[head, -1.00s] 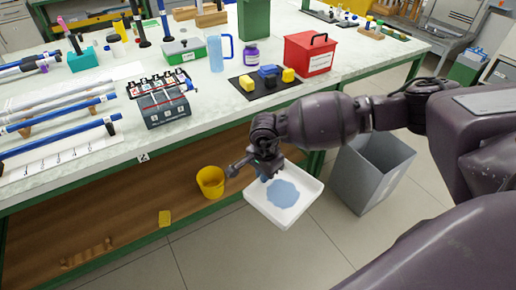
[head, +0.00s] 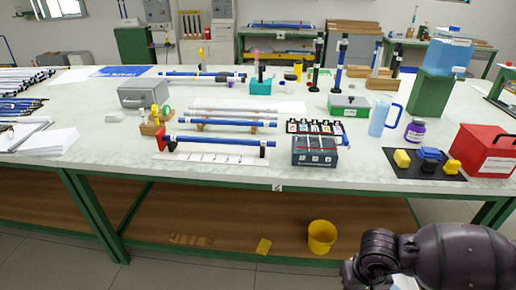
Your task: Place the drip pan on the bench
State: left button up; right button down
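The bench (head: 100,183) has a pale marbled top on a green frame and spans the head view. Part of my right arm shows at the bottom right, in front of the bench and below the level of its top. My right gripper is below the picture's edge, out of view. A pale sliver (head: 402,283) beside the wrist may be part of the drip pan, but too little shows to be sure. The rest of the drip pan is out of view. My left gripper is not in view.
Blue rods on racks (head: 220,142), a dark grey box (head: 314,151), a blue jug (head: 383,116), a black mat (head: 402,172) with small blocks and a red case (head: 482,150) occupy the top. A yellow bucket (head: 321,237) stands on the lower shelf.

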aim_at(113, 148)
jog(key=j+u, duration=0.15)
jog(key=u, duration=0.85)
jog(key=i+j, duration=0.55)
jog(key=k+j+u, duration=0.05)
jog(key=j, duration=0.05)
